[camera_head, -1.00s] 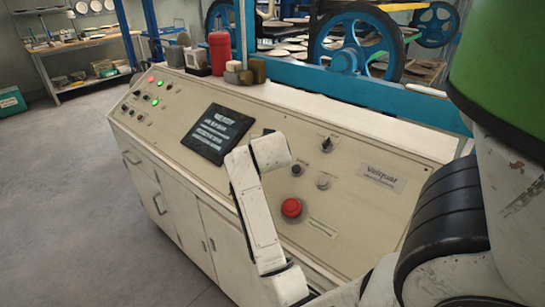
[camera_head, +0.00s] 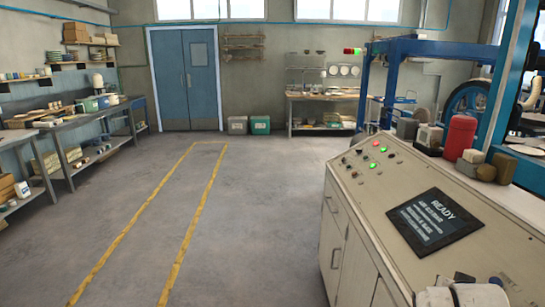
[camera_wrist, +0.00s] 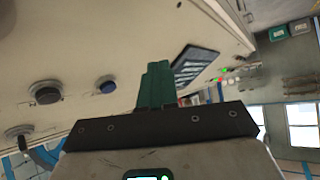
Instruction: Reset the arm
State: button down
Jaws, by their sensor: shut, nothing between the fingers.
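My gripper (camera_wrist: 157,68) shows in the wrist view as green fingers pressed together, with nothing between them. It points over the cream control console (camera_wrist: 150,22), clear of its knobs as far as I can tell. In the head view, only a white piece of my arm shows at the bottom right edge, over the front of the console (camera_head: 372,195). My gripper itself is out of that view. The console's dark screen (camera_head: 434,222) reads READY, and the same screen shows in the wrist view (camera_wrist: 194,65) just beyond the fingers.
A red canister (camera_head: 459,137) and small blocks stand on the console's top. A blue machine frame (camera_head: 420,47) is behind it. Workbenches (camera_head: 75,140) line the left wall. The floor (camera_head: 260,225) between is open, with yellow lines, up to a blue double door (camera_head: 187,80).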

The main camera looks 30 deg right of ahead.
jog(key=a+f+n+y, duration=0.25)
jog(key=a+f, duration=0.25)
jog(key=a, duration=0.3)
jog(key=a+f+n+y, duration=0.2)
jog(key=a+f+n, duration=0.25)
jog(key=a, duration=0.35)
jog(key=s+a+f+n+g+y, duration=0.2)
jog(key=s+a, duration=0.3)
jog(key=a, duration=0.3)
jog(key=s+a+f+n+g+y, duration=0.1)
jog(key=s+a+f+n+y, duration=0.1)
jog(key=s+a+f, duration=0.3)
jog(key=s+a+n, duration=0.1)
jog(key=a, duration=0.2)
jog(key=shift+a+f+n+g, duration=0.2)
jog(key=shift+a+n+g, duration=0.1)
jog(key=shift+a+g, duration=0.1)
jog(key=shift+y, duration=0.25)
